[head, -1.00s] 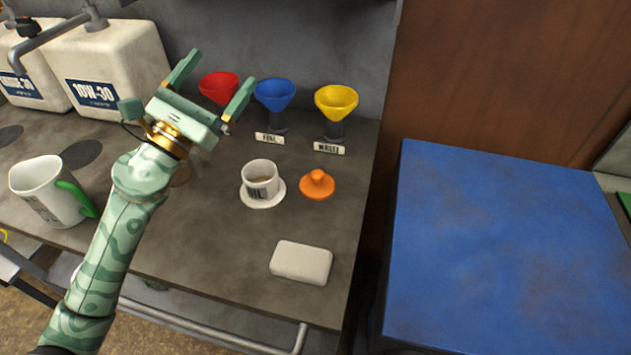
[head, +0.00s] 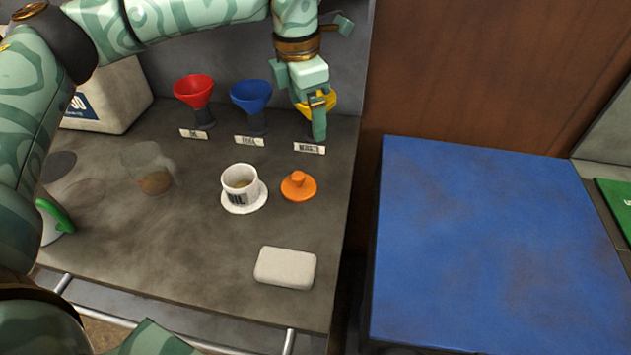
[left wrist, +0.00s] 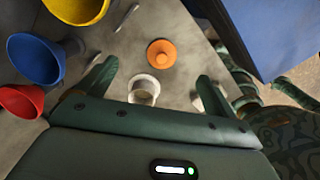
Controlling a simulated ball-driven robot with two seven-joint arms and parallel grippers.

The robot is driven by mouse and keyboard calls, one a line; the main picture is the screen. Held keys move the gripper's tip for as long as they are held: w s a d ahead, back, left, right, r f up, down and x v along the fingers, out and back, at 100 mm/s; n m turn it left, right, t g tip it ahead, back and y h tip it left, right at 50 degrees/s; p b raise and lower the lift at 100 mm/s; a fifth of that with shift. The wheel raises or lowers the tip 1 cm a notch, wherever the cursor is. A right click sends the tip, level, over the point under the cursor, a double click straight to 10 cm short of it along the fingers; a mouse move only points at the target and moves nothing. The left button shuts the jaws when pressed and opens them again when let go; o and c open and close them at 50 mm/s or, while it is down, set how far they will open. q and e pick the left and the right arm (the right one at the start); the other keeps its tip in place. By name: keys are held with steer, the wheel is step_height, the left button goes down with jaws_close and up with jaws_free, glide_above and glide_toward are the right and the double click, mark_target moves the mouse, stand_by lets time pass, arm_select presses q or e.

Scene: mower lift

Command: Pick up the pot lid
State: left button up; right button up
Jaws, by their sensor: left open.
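The pot lid (head: 298,187) is a small orange disc with a round knob, lying knob up on the grey worktop. It stands just right of a white cup (head: 239,181) on a saucer. In the left wrist view the lid (left wrist: 161,54) shows beyond the cup (left wrist: 144,88), between the lines of the two fingers. My left gripper (head: 317,120) is open and empty, pointing down in front of the yellow funnel at the back, above and apart from the lid. In the left wrist view its fingers (left wrist: 155,80) are spread wide. I cannot make out my right gripper.
Red (head: 194,92), blue (head: 251,97) and yellow (head: 329,103) funnels stand at the back. A pale block (head: 285,267) lies near the front. A clear glass (head: 148,170) stands left. A blue surface (head: 480,250) lies right, past a gap.

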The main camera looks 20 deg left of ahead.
arm_select(q)
steer(key=s+n+g, duration=0.1)
steer(key=s+n, duration=0.1)
steer(key=b, duration=0.3)
glide_above(298, 175)
steer(key=f, duration=1)
steer(key=shift+w+d, duration=0.2)
steer(key=f+b, duration=0.1)
steer(key=f, duration=0.1)
steer(key=f+b, duration=0.1)
steer(key=f, duration=0.1)
steer(key=f+b, duration=0.1)
steer(key=f, duration=0.1)
steer(key=shift+s+a+f, duration=0.15)
steer(key=shift+a+f, duration=0.1)
steer(key=shift+r, duration=0.15)
arm_select(e)
steer(key=shift+g, duration=0.3)
steer(key=f, duration=0.1)
steer(key=s+f, duration=0.1)
steer(key=f, duration=0.1)
steer(key=s+f, duration=0.1)
steer(key=f, duration=0.1)
steer(key=shift+s+f, duration=0.1)
steer(key=shift+f, duration=0.1)
arm_select(q)
steer(key=c, duration=1.1)
